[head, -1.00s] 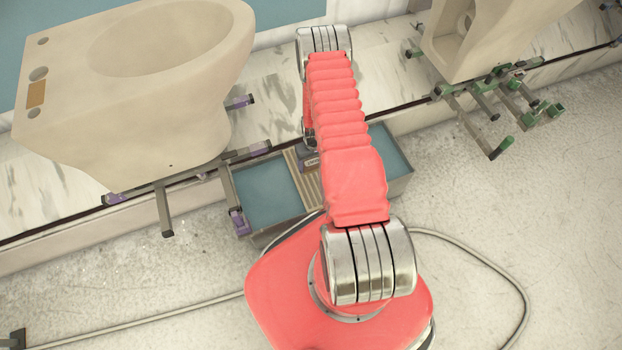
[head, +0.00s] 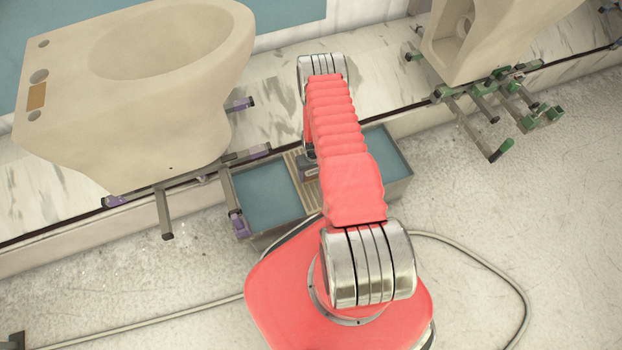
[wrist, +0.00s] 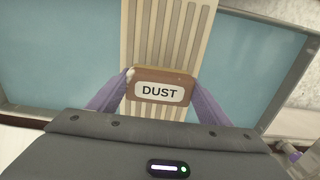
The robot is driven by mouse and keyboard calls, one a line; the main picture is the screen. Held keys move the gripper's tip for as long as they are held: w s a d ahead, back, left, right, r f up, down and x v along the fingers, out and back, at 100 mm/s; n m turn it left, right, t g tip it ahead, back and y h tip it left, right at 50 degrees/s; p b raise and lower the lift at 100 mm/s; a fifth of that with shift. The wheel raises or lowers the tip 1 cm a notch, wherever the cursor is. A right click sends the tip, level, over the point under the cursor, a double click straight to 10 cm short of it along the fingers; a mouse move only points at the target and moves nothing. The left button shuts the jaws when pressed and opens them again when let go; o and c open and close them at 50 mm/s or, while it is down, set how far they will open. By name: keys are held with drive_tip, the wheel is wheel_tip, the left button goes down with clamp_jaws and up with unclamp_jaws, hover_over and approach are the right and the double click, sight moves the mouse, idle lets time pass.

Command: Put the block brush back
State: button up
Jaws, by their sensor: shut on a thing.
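The block brush (wrist: 160,76) is a brown block with a white label reading DUST. In the wrist view it sits between the two purple fingers of my gripper (wrist: 161,82), which is shut on it. Behind it is the pale slatted strip (wrist: 168,30) between two blue basins; the strip also shows in the head view (head: 293,163). I cannot tell whether the brush touches the slats. In the head view my red arm hides most of the gripper and the brush. The brush's underside is hidden.
The left blue basin (head: 265,195) and the right one (head: 385,150) flank the strip in one grey-rimmed trough. A large beige toilet casting (head: 120,100) stands on the left, with clamp bars near the trough. Another casting (head: 480,40) stands right. A cable (head: 490,262) lies on the floor.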

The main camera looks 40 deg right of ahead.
sight(313, 178)
drive_tip(key=shift+f, duration=1.7)
drive_tip(key=shift+f, duration=0.15)
drive_tip(key=o, duration=1.1)
drive_tip(key=shift+r, duration=6.15)
